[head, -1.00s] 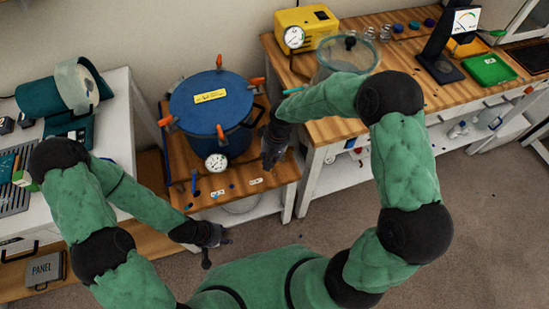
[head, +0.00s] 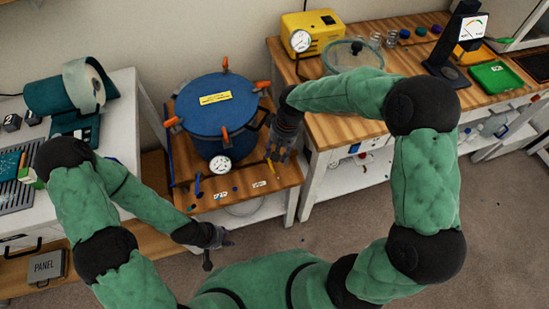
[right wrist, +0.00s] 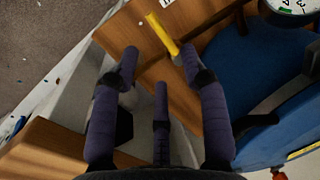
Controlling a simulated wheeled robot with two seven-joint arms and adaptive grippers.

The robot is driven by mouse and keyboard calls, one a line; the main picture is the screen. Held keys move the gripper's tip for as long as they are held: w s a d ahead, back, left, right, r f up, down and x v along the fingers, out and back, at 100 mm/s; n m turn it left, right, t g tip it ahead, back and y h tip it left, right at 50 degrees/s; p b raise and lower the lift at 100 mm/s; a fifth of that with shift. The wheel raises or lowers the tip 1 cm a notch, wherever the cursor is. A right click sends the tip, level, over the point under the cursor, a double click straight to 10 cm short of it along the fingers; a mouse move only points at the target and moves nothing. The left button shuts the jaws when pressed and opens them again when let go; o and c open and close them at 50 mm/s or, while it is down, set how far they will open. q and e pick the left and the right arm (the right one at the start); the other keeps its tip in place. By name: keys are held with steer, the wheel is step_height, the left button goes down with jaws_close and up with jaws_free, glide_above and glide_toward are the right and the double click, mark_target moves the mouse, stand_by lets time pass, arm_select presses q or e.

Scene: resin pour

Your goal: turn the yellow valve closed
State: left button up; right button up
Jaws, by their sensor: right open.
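The yellow valve (head: 270,167) shows as a thin yellow handle at the right of the small wooden stand, in front of the blue pot. In the right wrist view its yellow bar (right wrist: 162,35) lies slantwise just beyond the fingertips. My right gripper (head: 279,154) is open above the stand's right side. In the right wrist view its fingers (right wrist: 159,62) are spread and empty, with the bar ahead of the gap and no clear contact. My left gripper (head: 220,242) hangs in front of the stand, its fingers apart and empty, far from the valve.
The blue pot (head: 215,108) with orange clamps stands close left of my right gripper, a gauge (head: 220,165) at its front. A blue handle (head: 197,186) stands at the stand's left. The right workbench (head: 335,128) is close beside my right forearm.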

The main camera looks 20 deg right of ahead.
steer(key=shift+d+r, duration=0.25)
steer(key=shift+r, duration=1.05)
steer(key=shift+d+r, duration=0.25)
steer(key=shift+r, duration=1.05)
steer(key=shift+f, duration=0.1)
